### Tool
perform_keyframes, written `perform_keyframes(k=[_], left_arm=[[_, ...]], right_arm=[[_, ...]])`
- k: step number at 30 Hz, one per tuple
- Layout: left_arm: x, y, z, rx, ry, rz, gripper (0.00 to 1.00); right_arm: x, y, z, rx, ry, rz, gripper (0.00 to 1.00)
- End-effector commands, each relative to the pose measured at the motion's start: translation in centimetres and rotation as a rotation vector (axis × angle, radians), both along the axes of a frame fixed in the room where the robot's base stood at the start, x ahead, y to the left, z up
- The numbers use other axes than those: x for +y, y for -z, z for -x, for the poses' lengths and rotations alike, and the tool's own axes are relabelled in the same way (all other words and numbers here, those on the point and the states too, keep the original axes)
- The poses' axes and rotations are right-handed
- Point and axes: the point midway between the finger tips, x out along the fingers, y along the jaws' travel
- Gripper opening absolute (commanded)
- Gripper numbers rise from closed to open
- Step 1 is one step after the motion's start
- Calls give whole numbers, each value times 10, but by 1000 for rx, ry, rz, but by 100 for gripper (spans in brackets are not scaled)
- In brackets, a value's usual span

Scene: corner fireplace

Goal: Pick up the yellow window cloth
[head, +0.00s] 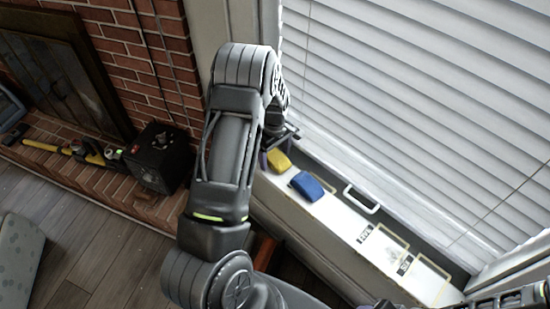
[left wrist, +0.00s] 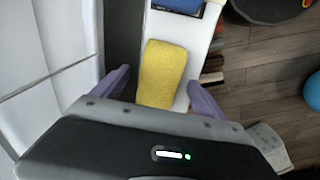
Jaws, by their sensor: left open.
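The yellow window cloth (head: 278,160) lies on the white window sill (head: 327,215), at its left end in the head view. In the left wrist view the yellow cloth (left wrist: 162,74) lies lengthwise between the two purple fingers. My left gripper (head: 272,150) is open at the cloth, with one finger on each side; the fingers look apart from its edges.
A blue cloth (head: 307,186) lies just right of the yellow one on the sill. A white handle (head: 361,199) and labelled outlines (head: 388,236) are further along. White blinds (head: 410,110) rise behind the sill. A black box (head: 160,158) stands on the brick hearth at left.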

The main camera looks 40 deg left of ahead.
Motion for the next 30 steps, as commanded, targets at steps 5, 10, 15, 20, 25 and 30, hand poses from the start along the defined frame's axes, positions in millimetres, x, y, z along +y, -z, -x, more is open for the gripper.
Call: perform_keyframes(k=[5, 10, 15, 20, 25, 30], left_arm=[[0, 0, 0, 0, 0, 0, 83], [0, 0, 0, 0, 0, 0, 79], [0, 0, 0, 0, 0, 0, 66], [0, 0, 0, 0, 0, 0, 52], [0, 0, 0, 0, 0, 0, 39], [0, 0, 0, 0, 0, 0, 25]], right_arm=[[0, 0, 0, 0, 0, 0, 36], [0, 0, 0, 0, 0, 0, 36], [0, 0, 0, 0, 0, 0, 36], [0, 0, 0, 0, 0, 0, 36], [0, 0, 0, 0, 0, 0, 36], [0, 0, 0, 0, 0, 0, 36]])
